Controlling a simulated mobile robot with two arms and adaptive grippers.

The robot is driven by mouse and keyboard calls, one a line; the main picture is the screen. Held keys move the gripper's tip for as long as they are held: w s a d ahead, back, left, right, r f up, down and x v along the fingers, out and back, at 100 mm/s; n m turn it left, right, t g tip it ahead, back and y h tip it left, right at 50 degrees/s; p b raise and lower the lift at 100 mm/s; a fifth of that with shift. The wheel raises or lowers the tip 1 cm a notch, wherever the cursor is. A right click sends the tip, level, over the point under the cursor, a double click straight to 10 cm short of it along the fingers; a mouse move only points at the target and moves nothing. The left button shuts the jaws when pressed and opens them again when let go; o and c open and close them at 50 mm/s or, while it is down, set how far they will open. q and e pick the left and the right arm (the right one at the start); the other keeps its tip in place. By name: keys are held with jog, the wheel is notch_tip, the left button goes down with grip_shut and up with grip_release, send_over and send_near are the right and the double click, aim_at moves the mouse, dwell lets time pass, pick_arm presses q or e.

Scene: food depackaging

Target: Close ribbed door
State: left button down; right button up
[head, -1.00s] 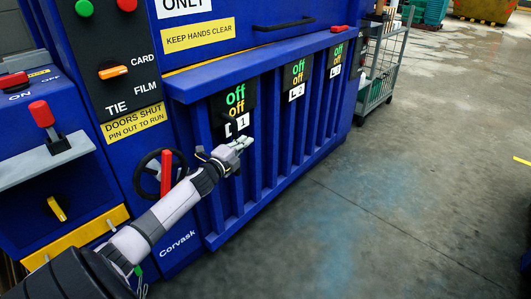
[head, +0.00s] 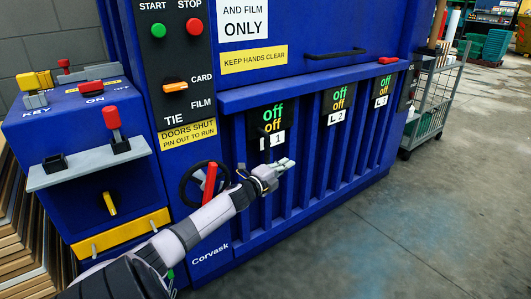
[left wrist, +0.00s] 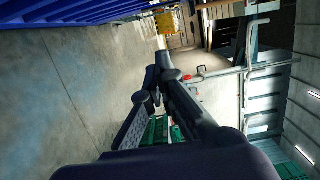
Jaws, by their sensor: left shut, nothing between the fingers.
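The ribbed door (head: 313,172) is the blue lower front of the baler, with upright ribs and signs 1, 2 and 3. In the head view it looks flush with the machine front. My left gripper (head: 286,164) is shut and empty, in front of the ribs just below sign 1 (head: 278,138). I cannot tell whether it touches the door. In the left wrist view the dark fingers (left wrist: 158,85) lie close together, and blue ribs (left wrist: 80,12) show at the top left. My right gripper is not in view.
A black handwheel with a red handle (head: 209,184) is left of the door. A black bar handle (head: 336,53) is on the panel above. A red lever (head: 112,120) stands on the left cabinet. A grey wire cart (head: 434,100) stands past the door's right end. The floor in front (head: 400,230) is clear.

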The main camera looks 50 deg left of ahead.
pick_arm(q)
jog(key=s+p, duration=0.1)
jog(key=s, duration=0.9)
jog(key=shift+a, duration=0.25)
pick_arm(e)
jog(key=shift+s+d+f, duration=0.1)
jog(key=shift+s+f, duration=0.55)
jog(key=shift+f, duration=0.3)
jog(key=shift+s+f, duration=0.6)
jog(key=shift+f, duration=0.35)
